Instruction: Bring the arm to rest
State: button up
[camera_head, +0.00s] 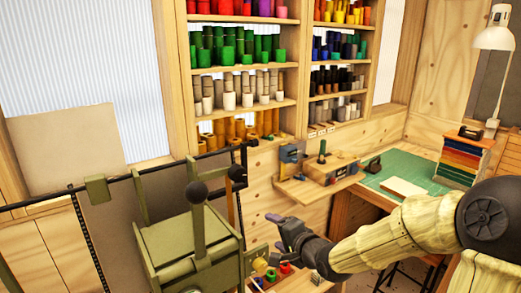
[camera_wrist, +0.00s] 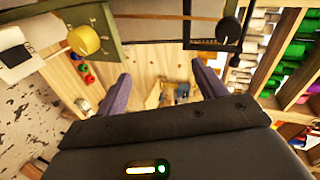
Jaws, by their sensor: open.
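My arm reaches in from the right in the head view, and my gripper (camera_head: 272,232) hangs in front of the wooden cabinet, just right of the green press-like machine (camera_head: 188,245). In the wrist view my gripper (camera_wrist: 160,85) has its two purple fingers spread wide apart, with nothing between them. A yellow knob (camera_wrist: 84,40) on the machine's green part shows at the upper left of that view. The fingers look apart from the machine, though the exact gap cannot be told.
Shelves of coloured foil rolls (camera_head: 240,87) stand behind. A small wooden ledge with tools (camera_head: 312,185) lies beyond my gripper. A green-topped workbench (camera_head: 398,178) with a stack of coloured trays (camera_head: 464,157) and a white lamp (camera_head: 495,30) is at the right. Coloured rolls sit low beneath my gripper.

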jog(key=s+d+f+n+g+h, duration=0.2)
jog(key=s+d+f+n+g, duration=0.1)
jog(key=s, duration=0.4)
jog(key=s+d+f+n+g+h, duration=0.2)
jog(key=s+d+f+n+g, duration=0.1)
jog(key=s, duration=0.3)
jog(key=s+d+f+n+g+h, duration=0.3)
jog(key=s+n, duration=0.1)
jog(key=s, duration=0.3)
jog(key=shift+s+d+f, duration=0.15)
jog(key=shift+s+d, duration=0.15)
jog(key=shift+s, duration=0.05)
dwell(0.7)
